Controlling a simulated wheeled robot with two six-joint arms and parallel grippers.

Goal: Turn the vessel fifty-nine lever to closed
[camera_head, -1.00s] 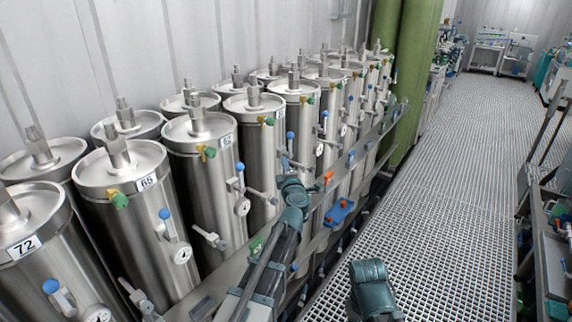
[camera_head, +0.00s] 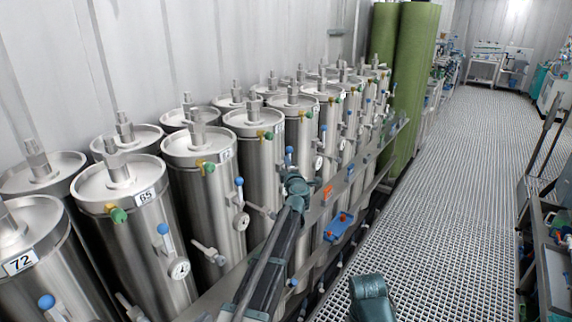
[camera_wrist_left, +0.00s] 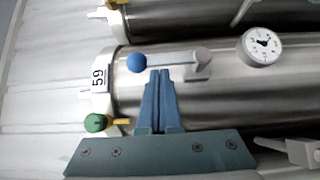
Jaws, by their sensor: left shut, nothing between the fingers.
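Vessel fifty-nine (camera_wrist_left: 225,90) is a steel cylinder with a "59" label (camera_wrist_left: 99,76) in the left wrist view. Its lever (camera_wrist_left: 180,60) has a grey handle ending in a blue ball (camera_wrist_left: 136,62) and lies along the vessel's length, the ball toward the label end. My left gripper (camera_wrist_left: 160,73) is shut and empty. Its blue fingertips lie right beside the handle, close to the ball; I cannot tell whether they touch. In the head view my left arm (camera_head: 268,265) reaches to the row of vessels, and its fingers are not clear there. My right gripper is not in view.
A gauge (camera_wrist_left: 262,47) sits farther along the vessel. A green valve (camera_wrist_left: 96,122) is near the label. Other vessels (camera_head: 135,225) with similar levers stand close by. The grating floor (camera_head: 450,200) is clear.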

